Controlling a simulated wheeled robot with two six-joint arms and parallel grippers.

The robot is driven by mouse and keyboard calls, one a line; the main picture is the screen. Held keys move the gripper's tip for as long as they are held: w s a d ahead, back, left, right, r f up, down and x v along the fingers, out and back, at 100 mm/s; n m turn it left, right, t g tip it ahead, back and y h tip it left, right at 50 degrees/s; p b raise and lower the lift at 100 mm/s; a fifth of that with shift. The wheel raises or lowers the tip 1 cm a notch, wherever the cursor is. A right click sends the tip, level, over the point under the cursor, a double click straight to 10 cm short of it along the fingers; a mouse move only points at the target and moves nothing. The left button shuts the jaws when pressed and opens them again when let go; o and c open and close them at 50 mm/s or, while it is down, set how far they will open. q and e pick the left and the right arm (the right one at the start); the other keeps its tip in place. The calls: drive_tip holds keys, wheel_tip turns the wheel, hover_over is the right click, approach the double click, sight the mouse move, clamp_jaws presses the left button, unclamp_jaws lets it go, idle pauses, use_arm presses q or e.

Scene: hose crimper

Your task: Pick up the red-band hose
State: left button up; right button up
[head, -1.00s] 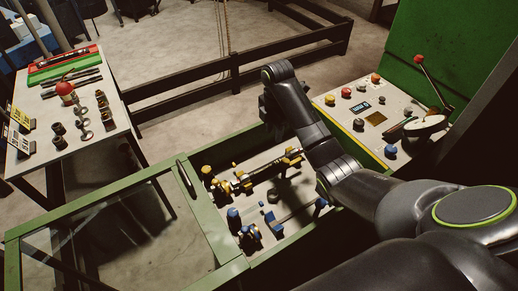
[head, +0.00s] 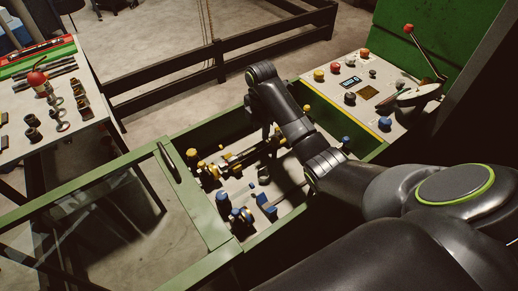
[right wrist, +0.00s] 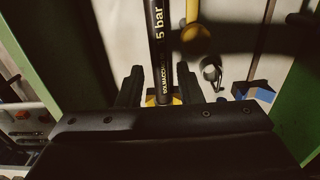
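A black hose (head: 245,157) with brass-coloured fittings lies in the green-framed bay of the machine. In the right wrist view the hose (right wrist: 160,45) carries white lettering ending in "5 bar"; I see no red band on it. My right gripper (head: 268,132) reaches down into the bay at the hose's right end, partly hidden by its own arm. In the right wrist view its two fingers (right wrist: 159,88) stand apart on either side of the hose, with a gap on each side. Other dark hoses (head: 45,70) lie on the side table at left; no red band can be made out. My left gripper is out of view.
The bay also holds blue and yellow fittings (head: 224,203). A control panel (head: 375,92) with coloured buttons stands right of it. The open door frame (head: 195,205) is at left. The side table (head: 75,105) carries several metal fittings and a red-topped tool.

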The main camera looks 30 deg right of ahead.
sight(260, 144)
drive_tip(key=shift+w+f+p, duration=0.15)
drive_tip(key=shift+f+p, duration=0.4)
drive_tip(key=shift+f, duration=3.05)
clamp_jaws()
